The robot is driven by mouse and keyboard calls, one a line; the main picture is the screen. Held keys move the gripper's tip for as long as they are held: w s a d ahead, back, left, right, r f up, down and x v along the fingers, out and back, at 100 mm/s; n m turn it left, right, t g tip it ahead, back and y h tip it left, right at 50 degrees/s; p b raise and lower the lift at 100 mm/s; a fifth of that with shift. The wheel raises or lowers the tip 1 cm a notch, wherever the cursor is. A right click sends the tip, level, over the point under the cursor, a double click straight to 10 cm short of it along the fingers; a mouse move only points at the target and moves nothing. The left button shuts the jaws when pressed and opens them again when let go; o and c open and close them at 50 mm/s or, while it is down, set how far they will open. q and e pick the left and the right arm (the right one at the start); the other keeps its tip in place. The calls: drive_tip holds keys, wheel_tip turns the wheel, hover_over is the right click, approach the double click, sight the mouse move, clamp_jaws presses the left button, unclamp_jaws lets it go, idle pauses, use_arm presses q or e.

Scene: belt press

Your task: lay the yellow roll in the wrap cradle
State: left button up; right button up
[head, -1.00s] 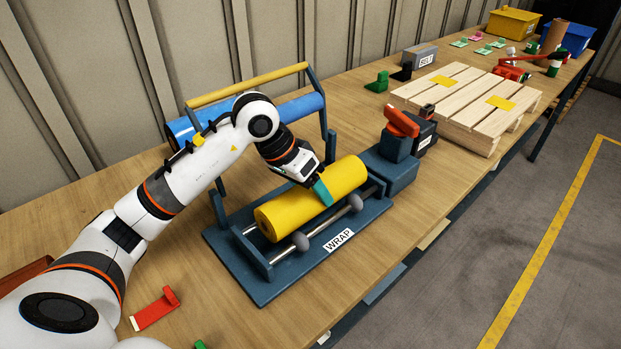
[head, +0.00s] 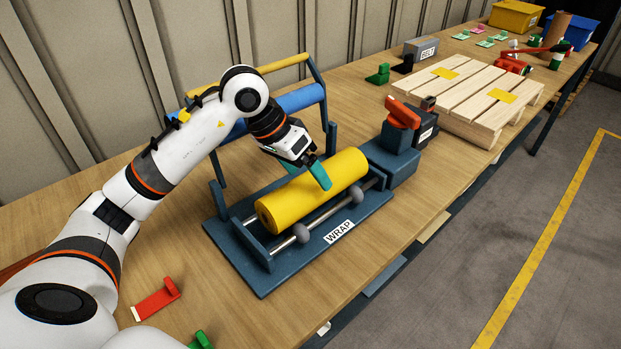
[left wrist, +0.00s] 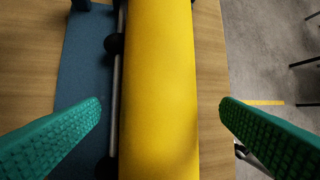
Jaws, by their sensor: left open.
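The yellow roll (head: 285,207) lies lengthwise in the dark blue wrap cradle (head: 262,280), along its metal rods and between its end blocks. My left gripper (head: 313,172) is over the roll, slightly right of its middle, with its teal fingers pointing down. In the left wrist view the roll (left wrist: 160,70) runs between the two wide-apart fingers (left wrist: 160,112). A gap shows on each side, so the gripper is open and holds nothing. The underside of the roll is hidden. My right gripper is not in view.
A blue roll (head: 298,98) and a yellow bar (head: 285,64) stand behind the cradle. A block with a red handle (head: 402,113) is at its right end. A wooden pallet (head: 470,95) lies farther right. A red piece (head: 157,302) lies at the front left.

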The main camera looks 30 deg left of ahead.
use_arm(q)
drive_tip(key=v, duration=0.9)
drive_tip(key=shift+f, duration=0.1)
